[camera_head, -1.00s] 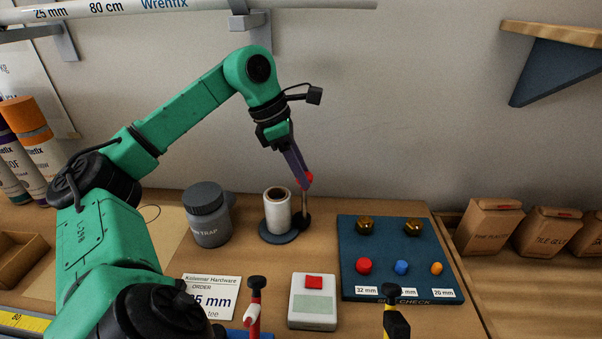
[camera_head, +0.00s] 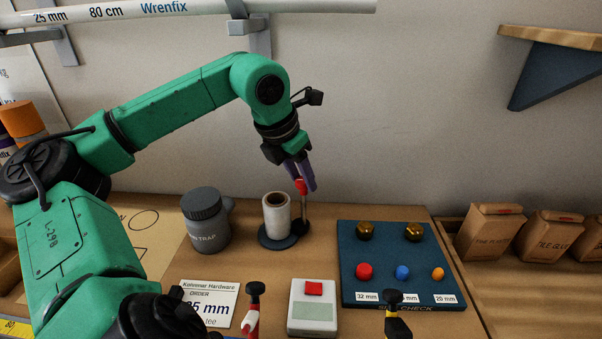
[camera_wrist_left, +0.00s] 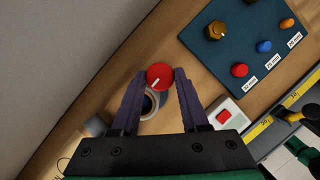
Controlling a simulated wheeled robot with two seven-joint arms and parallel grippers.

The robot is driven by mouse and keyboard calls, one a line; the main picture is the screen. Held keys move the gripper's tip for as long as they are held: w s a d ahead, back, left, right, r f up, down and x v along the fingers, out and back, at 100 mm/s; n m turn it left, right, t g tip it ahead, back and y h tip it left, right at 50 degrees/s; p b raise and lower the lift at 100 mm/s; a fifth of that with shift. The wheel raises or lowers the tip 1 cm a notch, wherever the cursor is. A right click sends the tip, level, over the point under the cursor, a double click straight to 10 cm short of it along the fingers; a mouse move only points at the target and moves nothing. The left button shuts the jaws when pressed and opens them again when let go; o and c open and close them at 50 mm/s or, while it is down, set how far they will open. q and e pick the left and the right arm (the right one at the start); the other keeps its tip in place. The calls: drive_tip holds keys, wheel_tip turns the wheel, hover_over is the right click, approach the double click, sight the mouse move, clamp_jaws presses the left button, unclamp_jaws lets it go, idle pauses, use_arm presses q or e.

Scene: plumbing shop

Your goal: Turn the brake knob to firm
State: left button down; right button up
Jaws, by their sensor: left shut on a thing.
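The red brake knob (camera_head: 301,187) sits on top of a thin metal post beside a white roll (camera_head: 276,214) on a dark round base. My left gripper (camera_head: 304,182) comes down on it from above, its purple fingers shut on the knob. In the left wrist view the red knob (camera_wrist_left: 160,77) lies between the two fingertips, with a short white line on its top. Any firm or soft marking is too small or hidden to tell. My right gripper is not in view.
A grey trap jar (camera_head: 206,222) stands left of the roll. A blue check board (camera_head: 400,290) with brass, red, blue and orange fittings lies to the right. A white box with a red button (camera_head: 312,310) and clamps stand in front.

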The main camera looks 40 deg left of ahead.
use_arm(q)
drive_tip(key=shift+r, duration=0.1)
idle(0.4)
drive_tip(key=shift+c, duration=2.2)
unclamp_jaws()
